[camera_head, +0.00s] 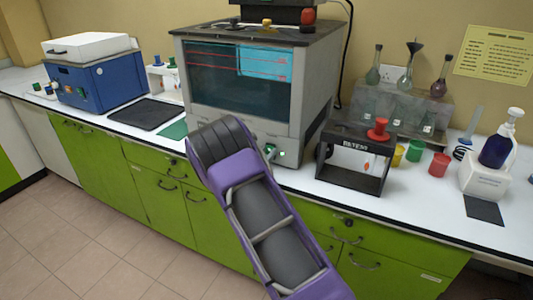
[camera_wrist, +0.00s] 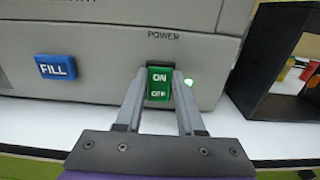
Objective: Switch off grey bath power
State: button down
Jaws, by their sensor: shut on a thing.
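The grey bath (camera_head: 298,90) stands at the back of the counter, with a dark window and a screen. Its green power switch (camera_wrist: 158,90), marked ON and OFF under the word POWER, is on the lower front panel in the wrist view. My gripper (camera_wrist: 160,77) is shut on the switch, one finger on each side of it. A small green light (camera_wrist: 189,82) glows just right of the switch and also shows in the head view (camera_head: 282,154). In the head view my arm hides part of the bath's lower front.
A blue FILL button (camera_wrist: 56,67) is left of the switch. A black open-fronted stand (camera_head: 352,180) is close to the bath's right. A blue box (camera_head: 97,82) and a dark mat (camera_head: 146,114) are to the left. Red, green and yellow cups are at right.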

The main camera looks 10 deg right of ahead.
jog(key=shift+a+f+t+h+b, duration=0.1)
jog(key=shift+f+t+h+b, duration=0.35)
jog(key=shift+b, duration=1.35)
jog(key=t+b, duration=0.1)
jog(key=b, duration=0.1)
jog(key=t+h+b, duration=0.1)
jog(key=b, duration=0.1)
jog(key=shift+s+f+b, duration=0.1)
jog(key=shift+f+b, duration=0.25)
jog(key=shift+f, duration=0.05)
jog(key=shift+r+t+h+b, duration=0.2)
jog(key=shift+t+h+b, duration=0.15)
jog(key=shift+b, duration=0.15)
jog(key=c, duration=0.5)
grip_release()
jog(key=shift+s, duration=0.1)
jog(key=p+v, duration=0.1)
jog(key=v, duration=1.6)
jog(key=shift+s+a+f, duration=0.1)
